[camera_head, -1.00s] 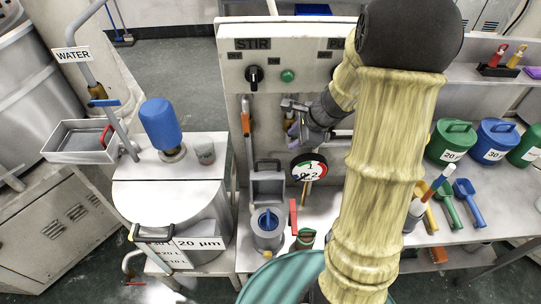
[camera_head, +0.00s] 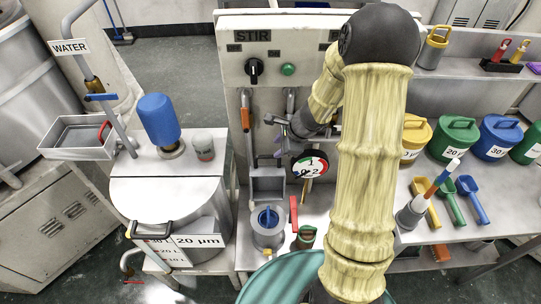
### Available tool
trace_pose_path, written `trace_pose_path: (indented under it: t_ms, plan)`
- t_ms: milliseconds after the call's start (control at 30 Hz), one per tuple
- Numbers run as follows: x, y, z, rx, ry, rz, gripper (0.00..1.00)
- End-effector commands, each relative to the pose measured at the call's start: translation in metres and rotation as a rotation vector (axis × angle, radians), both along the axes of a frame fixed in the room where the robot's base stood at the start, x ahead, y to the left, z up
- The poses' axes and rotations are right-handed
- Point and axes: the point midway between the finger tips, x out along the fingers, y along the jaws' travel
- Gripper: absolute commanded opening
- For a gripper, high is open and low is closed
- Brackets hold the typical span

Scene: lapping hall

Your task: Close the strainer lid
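The strainer (camera_head: 268,238) is a grey round pot with a blue part inside, low in the middle of the head view. Its top is open. A grey square plate (camera_head: 268,184), which looks like its lid, stands upright behind the pot. My gripper (camera_head: 277,131) is above and slightly right of this plate, in front of the panel, and apart from it. It is small and partly seen side-on, so I cannot tell how far its fingers are spread. My forearm hides the area to the right.
A pressure gauge (camera_head: 309,166) stands right of the plate, with a red-handled valve (camera_head: 294,212) below it. A grey pipe with an orange handle (camera_head: 244,118) rises at the left. A steel tank (camera_head: 168,205) stands left. A green drum (camera_head: 275,282) is in front.

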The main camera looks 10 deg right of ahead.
Motion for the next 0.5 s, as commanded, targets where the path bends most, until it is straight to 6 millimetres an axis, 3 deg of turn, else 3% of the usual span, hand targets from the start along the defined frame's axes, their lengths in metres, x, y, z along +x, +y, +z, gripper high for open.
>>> trace_pose_path:
  t_ms: [300, 500]
  plan:
    - [0.020, 0.017, -0.051, 0.001, 0.001, 0.000, 0.34]
    - [0.027, 0.022, -0.063, 0.000, 0.000, 0.000, 0.34]
